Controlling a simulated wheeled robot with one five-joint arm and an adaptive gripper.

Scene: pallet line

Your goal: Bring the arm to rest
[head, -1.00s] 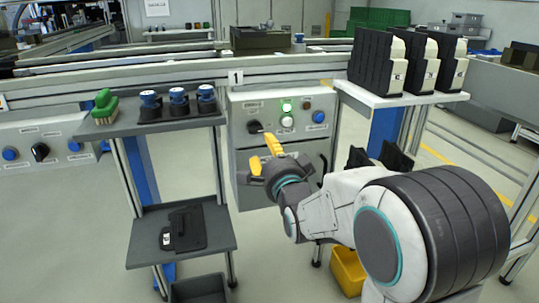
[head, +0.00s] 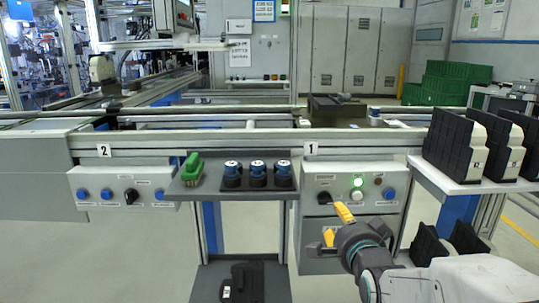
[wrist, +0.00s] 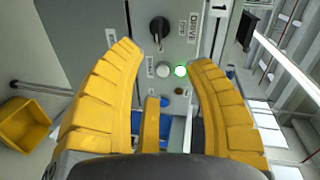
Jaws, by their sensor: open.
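My gripper (head: 336,224) has yellow fingers and is held out in front of the grey control panel (head: 312,176) under station 1. In the wrist view my gripper (wrist: 168,70) shows its fingers spread apart with nothing between them. Beyond the fingertips are the panel's black rotary knob (wrist: 159,27), a white button (wrist: 163,70) and a lit green light (wrist: 181,71). The fingers look apart from the panel, though the exact gap cannot be told. My arm reaches in from the lower right in the head view.
A shelf left of the panel holds a green brush (head: 191,170) and several blue-topped parts (head: 257,174). Black-and-white modules (head: 458,145) stand on a white shelf (head: 440,180) at right. A lower shelf holds a dark item (head: 246,283). The floor at left is clear.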

